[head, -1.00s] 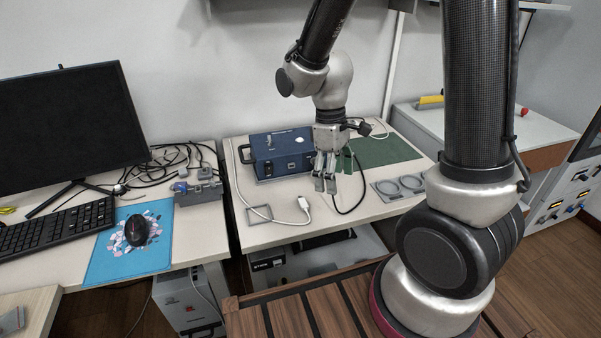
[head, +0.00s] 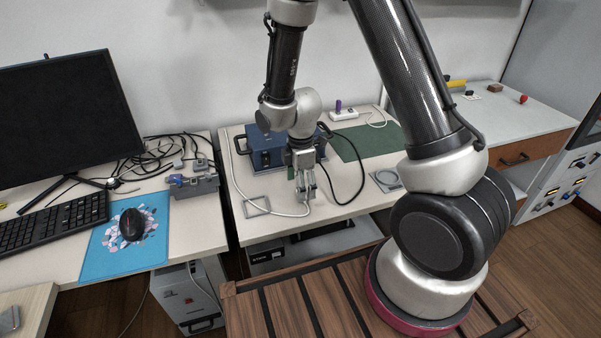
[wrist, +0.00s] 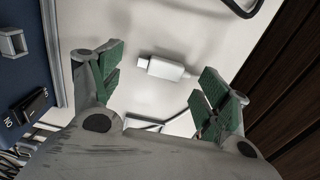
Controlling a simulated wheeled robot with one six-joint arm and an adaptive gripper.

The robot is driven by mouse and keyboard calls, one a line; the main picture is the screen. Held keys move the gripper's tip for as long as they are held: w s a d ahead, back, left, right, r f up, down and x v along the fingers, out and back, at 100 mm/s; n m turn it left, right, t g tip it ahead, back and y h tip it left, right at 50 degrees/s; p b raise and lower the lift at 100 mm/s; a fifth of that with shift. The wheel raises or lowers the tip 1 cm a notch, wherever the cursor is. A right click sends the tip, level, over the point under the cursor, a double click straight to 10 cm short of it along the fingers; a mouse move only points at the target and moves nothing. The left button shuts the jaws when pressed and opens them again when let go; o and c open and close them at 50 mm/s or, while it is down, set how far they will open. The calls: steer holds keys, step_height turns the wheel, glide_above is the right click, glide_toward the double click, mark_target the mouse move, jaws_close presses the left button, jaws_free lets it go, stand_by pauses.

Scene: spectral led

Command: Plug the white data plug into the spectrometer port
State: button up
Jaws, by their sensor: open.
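The white data plug (wrist: 165,68) lies on the pale bench, between my spread fingers in the wrist view. In the head view my gripper largely hides it, and its white cable (head: 285,213) runs left from there. My gripper (head: 306,190) is open and points down over the plug near the bench's front edge. In the wrist view its green-padded fingers (wrist: 160,82) are wide apart, with nothing gripped. The blue spectrometer (head: 268,152) stands behind, partly hidden by my wrist. A grey square port (wrist: 12,43) shows on its face in the wrist view.
A grey rectangular frame (head: 256,206) lies left of my gripper. A black cable (head: 357,190) loops to the right. A green mat (head: 362,143), a white power strip (head: 344,115) and a grey ring holder (head: 386,180) lie further right. Bare bench surrounds the plug.

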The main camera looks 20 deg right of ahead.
steer(key=shift+f, duration=0.95)
steer(key=c, duration=1.1)
steer(key=o, duration=1.1)
steer(key=shift+r, duration=0.1)
